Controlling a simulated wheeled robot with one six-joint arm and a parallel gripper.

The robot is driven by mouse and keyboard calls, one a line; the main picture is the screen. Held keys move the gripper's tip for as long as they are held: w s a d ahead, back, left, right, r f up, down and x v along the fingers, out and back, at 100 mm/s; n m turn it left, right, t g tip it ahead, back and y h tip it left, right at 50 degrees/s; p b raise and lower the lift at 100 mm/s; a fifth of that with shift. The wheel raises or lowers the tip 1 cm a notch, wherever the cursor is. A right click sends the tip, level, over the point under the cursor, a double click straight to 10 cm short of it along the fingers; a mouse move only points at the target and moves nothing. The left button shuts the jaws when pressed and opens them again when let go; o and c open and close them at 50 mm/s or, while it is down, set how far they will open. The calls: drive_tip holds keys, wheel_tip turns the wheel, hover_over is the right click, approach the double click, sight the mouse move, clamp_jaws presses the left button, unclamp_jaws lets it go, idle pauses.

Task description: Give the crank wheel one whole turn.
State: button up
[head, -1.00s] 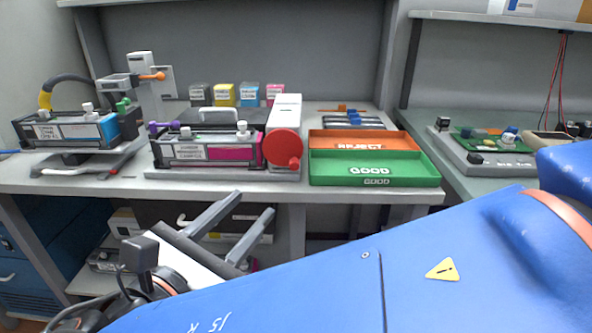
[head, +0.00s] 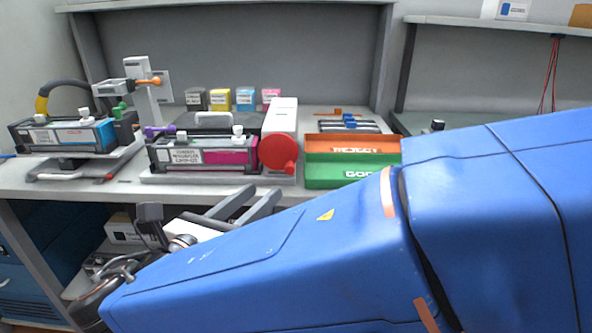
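The red crank wheel (head: 278,151) is on the front of a white upright housing (head: 284,116) at the right end of the magenta cartridge's stand. A red knob (head: 290,167) sits low on its right side. My gripper (head: 258,197) is open, with two grey fingers apart and nothing seen between them. It is in front of the bench edge, below and a little left of the wheel, and does not appear to touch it. The magenta toner cartridge (head: 236,157) lies in the stand left of the wheel.
An orange REJECT tray (head: 390,145) and a green GOOD tray (head: 318,182) stand right of the wheel. A cyan cartridge (head: 84,136) sits on a stand at left. Small coloured boxes (head: 219,99) stand behind. My blue arm covers the lower right.

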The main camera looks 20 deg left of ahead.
sight(287, 172)
drive_tip(key=x, duration=0.9)
drive_tip(key=shift+w, duration=0.1)
clamp_jaws()
